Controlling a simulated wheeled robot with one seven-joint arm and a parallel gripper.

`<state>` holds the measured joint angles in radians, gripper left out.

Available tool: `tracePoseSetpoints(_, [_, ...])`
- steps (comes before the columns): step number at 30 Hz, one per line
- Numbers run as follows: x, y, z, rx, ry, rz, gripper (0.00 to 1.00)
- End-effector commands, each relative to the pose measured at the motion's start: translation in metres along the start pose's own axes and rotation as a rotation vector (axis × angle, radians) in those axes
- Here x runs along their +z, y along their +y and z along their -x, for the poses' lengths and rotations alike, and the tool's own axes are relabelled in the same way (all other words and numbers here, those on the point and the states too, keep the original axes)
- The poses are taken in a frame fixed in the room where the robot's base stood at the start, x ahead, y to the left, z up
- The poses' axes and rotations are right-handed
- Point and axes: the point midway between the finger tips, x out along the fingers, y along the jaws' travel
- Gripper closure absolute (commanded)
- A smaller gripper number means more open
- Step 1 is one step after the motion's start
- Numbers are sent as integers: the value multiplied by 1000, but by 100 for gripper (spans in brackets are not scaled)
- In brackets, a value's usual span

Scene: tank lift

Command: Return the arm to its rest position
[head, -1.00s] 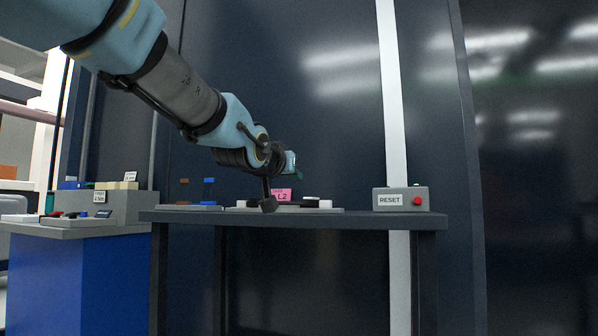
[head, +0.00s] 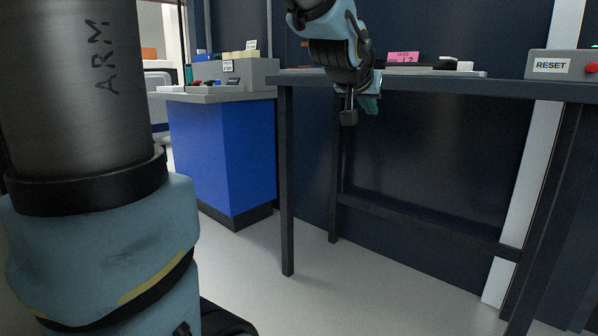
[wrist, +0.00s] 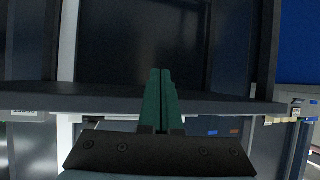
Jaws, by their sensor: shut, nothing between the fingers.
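My arm shows large at the left of the head view, with a dark grey section and light blue joint covers. My gripper (head: 370,104) hangs in front of the near edge of the dark table (head: 505,91), its green fingers partly hidden behind the wrist. In the wrist view the two green fingers (wrist: 161,72) lie together with nothing between them. The table edge (wrist: 230,105) runs across that view behind them.
On the table are a grey RESET box (head: 550,66) with a red button and a pink label (head: 403,58). A blue cabinet (head: 225,150) with a grey top stands left of the table. Pale floor (head: 255,265) lies open in front.

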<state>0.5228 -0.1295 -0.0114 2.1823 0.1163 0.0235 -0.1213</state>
Motion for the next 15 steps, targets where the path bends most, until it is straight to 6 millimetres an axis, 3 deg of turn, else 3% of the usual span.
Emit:
tracePoseSetpoints(1, [29, -23, -3, -41, -85, 23, 100])
tracePoseSetpoints(6, [138, -83, 6, -149, -374, 115, 100])
tracePoseSetpoints(10, [214, -112, 32, -205, -583, 200, 100])
tracePoseSetpoints(15, [296, -126, 78, -245, -823, 320, 100])
